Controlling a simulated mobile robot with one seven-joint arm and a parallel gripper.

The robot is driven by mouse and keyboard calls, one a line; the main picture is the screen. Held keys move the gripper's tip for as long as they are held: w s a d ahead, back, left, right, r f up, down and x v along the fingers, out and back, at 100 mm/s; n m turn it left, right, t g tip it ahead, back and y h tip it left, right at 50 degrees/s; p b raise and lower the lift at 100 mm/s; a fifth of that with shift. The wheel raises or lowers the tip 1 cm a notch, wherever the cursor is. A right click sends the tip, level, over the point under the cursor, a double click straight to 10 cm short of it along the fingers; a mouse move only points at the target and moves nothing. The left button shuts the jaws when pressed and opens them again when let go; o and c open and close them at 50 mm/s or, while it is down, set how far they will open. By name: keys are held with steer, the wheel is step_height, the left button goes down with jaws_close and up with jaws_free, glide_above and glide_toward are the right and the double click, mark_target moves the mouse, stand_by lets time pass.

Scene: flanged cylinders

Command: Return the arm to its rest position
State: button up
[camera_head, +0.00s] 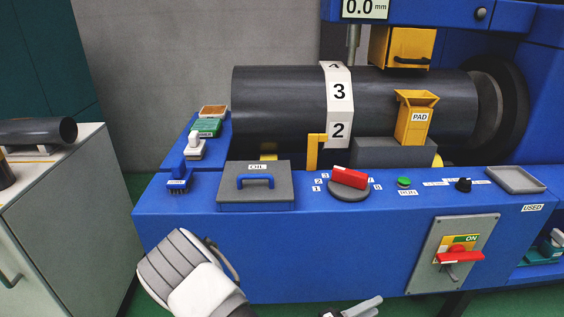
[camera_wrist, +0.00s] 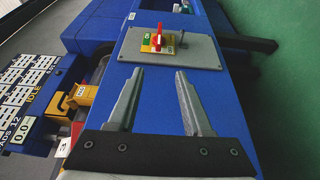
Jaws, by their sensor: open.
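My gripper (camera_wrist: 159,71) is open and empty in the wrist view, its two grey fingers apart with the blue machine front between and beyond them. In the head view, part of my gripper (camera_head: 352,308) shows at the bottom edge, low in front of the blue machine (camera_head: 290,258). My white and grey arm (camera_head: 190,275) rises at the lower left of that view. Nothing is held. The grey switch panel with its red handle (camera_head: 460,257) is right of my gripper; in the wrist view the panel (camera_wrist: 190,55) lies beyond the fingertips.
A dark cylinder (camera_head: 285,105) with a numbered band lies on the machine. The ledge holds a grey lidded box (camera_head: 257,195), a red knob (camera_head: 350,178), a green button (camera_head: 404,182) and an empty tray (camera_head: 515,179). A grey cabinet (camera_head: 75,220) stands at left. Green floor is clear between.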

steer(key=w+a+m+y, duration=0.4)
steer(key=w+a+y, duration=0.4)
steer(key=y, duration=0.1)
steer(key=a+r+y, duration=0.4)
steer(key=r+y, duration=0.1)
steer(key=r, duration=0.4)
steer(key=a+r+y, duration=0.5)
steer(key=r, duration=0.4)
steer(key=s+d+r+g+h, duration=0.1)
steer(key=s+d+r, duration=0.3)
steer(key=s, duration=0.3)
steer(key=s+d+r+m+h, duration=0.1)
steer(key=s+d+r, duration=0.25)
steer(key=s, duration=0.35)
steer(key=s+d+r+g+h, duration=0.1)
steer(key=s+d+r, duration=0.3)
steer(key=s, duration=0.2)
step_height(320, 180, up, 19)
steer(key=p, duration=1.9)
steer(key=shift+a, duration=0.35)
